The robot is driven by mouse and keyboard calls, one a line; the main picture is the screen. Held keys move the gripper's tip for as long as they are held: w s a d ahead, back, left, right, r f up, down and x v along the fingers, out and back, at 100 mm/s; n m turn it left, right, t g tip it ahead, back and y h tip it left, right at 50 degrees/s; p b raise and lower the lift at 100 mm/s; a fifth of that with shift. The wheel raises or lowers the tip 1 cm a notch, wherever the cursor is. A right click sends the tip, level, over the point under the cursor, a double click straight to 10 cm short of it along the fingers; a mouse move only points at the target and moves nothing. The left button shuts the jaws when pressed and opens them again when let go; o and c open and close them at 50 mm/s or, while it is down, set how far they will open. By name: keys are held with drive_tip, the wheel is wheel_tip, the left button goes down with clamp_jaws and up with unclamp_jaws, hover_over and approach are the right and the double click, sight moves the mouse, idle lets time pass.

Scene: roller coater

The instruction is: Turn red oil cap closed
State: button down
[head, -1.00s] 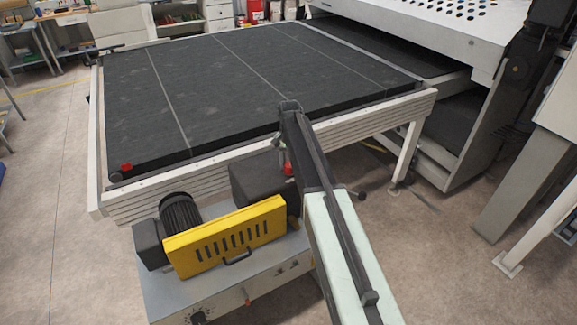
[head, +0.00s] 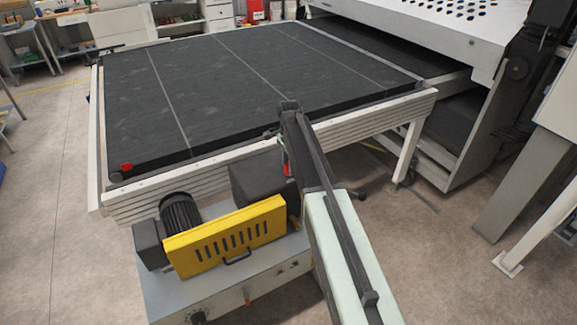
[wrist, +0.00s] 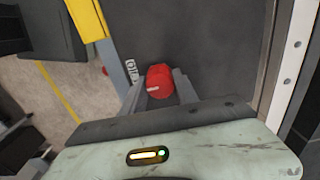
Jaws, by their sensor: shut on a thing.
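The red oil cap (wrist: 160,84) shows in the wrist view, with a small pale mark on its side. It stands out from a dark grey housing (wrist: 205,35). My gripper (wrist: 160,90) is shut on the cap, with one finger on each side of it. In the head view only a thin red strip of the cap (head: 286,168) shows beside my arm; the rest is hidden. A small light label with dark lettering (wrist: 131,71) is just left of the cap in the wrist view.
A yellow slotted guard (head: 225,236) and a dark motor (head: 180,213) sit left of my arm on a grey base cabinet (head: 220,285). The wide black conveyor belt (head: 240,90) lies beyond. Open floor (head: 50,220) is at the left.

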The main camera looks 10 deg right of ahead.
drive_tip(key=shift+s, duration=0.15)
idle(0.3)
drive_tip(key=c, duration=0.9)
unclamp_jaws()
drive_tip(key=shift+c, duration=0.2)
wheel_tip(320, 180, up, 8)
drive_tip(key=p, duration=0.8)
drive_tip(key=shift+f, duration=0.1)
